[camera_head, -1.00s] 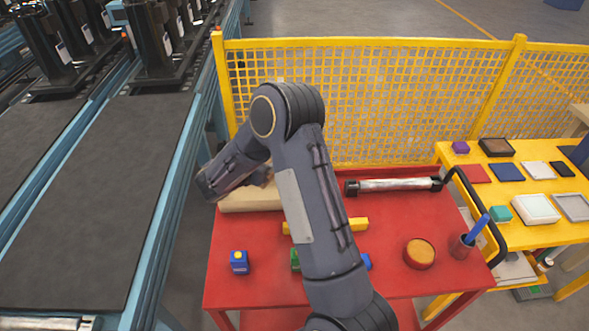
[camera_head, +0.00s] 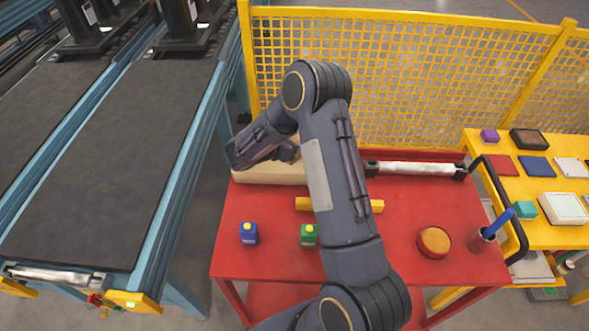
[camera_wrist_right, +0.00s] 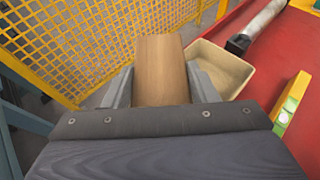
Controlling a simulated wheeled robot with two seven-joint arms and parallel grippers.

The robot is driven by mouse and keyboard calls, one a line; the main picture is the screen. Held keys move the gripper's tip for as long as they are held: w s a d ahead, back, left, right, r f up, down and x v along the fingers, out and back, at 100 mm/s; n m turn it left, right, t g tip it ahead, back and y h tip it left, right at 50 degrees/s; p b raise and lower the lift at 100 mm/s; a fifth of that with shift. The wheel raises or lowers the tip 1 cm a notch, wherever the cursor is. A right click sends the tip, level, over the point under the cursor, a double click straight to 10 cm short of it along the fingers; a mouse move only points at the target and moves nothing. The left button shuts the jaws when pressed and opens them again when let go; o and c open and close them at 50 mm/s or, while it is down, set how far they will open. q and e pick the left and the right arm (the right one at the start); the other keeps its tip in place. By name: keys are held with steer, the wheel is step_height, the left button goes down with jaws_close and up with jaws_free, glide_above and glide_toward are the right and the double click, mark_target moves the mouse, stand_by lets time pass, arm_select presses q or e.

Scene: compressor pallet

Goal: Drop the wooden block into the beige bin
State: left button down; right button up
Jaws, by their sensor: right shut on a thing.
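The wooden block (camera_wrist_right: 162,70) is brown and sits between the two grey fingers of my right gripper (camera_wrist_right: 160,82) in the right wrist view. The gripper is shut on it. The beige bin (camera_wrist_right: 228,70) shows beyond and to the right of the block, partly hidden by the right finger. The block appears beside the bin in that view; its height over it I cannot tell. In the head view the bin (camera_head: 268,174) stands at the back left of the red table, partly hidden by my right arm. That arm hides the gripper and block there. My left gripper is not in view.
A yellow mesh fence (camera_head: 400,85) stands behind. A conveyor (camera_head: 110,170) is at left.

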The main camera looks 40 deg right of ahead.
steer(key=o, duration=1.2)
steer(key=shift+c, duration=0.2)
steer(key=b+v, duration=0.2)
steer(key=v, duration=0.6)
steer(key=shift+d, duration=0.1)
